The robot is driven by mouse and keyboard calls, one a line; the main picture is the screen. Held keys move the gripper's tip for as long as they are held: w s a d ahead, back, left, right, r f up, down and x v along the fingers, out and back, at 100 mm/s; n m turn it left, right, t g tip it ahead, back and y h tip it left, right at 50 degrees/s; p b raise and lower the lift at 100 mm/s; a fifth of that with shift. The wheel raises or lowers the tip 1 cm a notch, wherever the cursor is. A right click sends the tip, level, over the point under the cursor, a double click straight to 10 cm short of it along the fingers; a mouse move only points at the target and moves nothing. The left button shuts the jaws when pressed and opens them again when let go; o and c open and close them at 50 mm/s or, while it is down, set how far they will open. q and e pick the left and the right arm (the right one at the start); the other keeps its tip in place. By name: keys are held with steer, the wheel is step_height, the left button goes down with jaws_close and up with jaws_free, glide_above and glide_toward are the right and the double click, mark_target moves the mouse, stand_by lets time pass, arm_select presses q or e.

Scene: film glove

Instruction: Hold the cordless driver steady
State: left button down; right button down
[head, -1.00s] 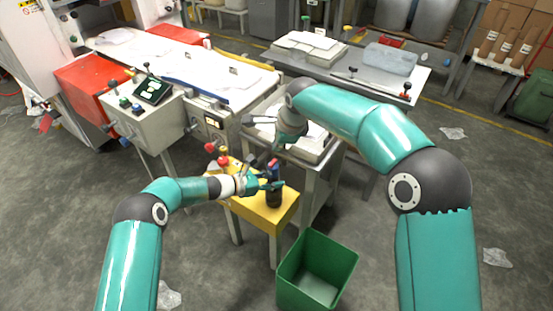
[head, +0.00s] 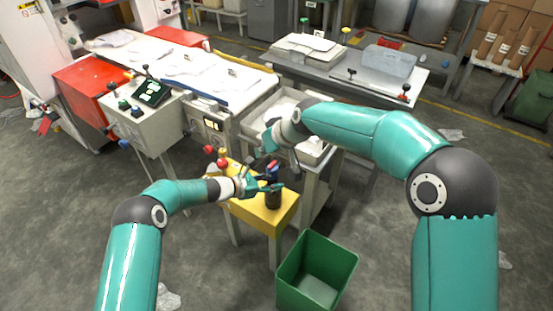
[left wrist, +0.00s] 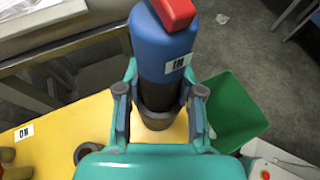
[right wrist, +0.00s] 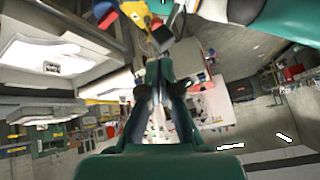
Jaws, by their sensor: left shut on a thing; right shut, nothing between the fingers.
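The cordless driver is blue with a red end and a dark lower part; it stands upright in the left wrist view (left wrist: 168,55) and partly shows in the head view (head: 275,173). Its lower end is at a dark round holder (head: 273,200) on the small yellow table (head: 283,213). My left gripper (head: 268,188) is shut on the driver, one finger on each side in the left wrist view (left wrist: 160,95). My right gripper (head: 259,160) is shut and empty, just above and left of the driver in the head view. Its closed fingers fill the middle of the right wrist view (right wrist: 158,95).
A green bin (head: 345,268) stands on the floor in front of the yellow table. Red knobs (head: 222,160) stand at the table's back left. Open floor lies to the left and right.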

steer(key=s+d+r+n+t, duration=0.1)
steer(key=d+r+n+t, duration=0.1)
steer(key=d+n, duration=0.4)
steer(key=shift+s+d+r+n+y, duration=0.3)
steer(key=shift+s+d+r, duration=0.1)
steer(key=shift+d, duration=0.6)
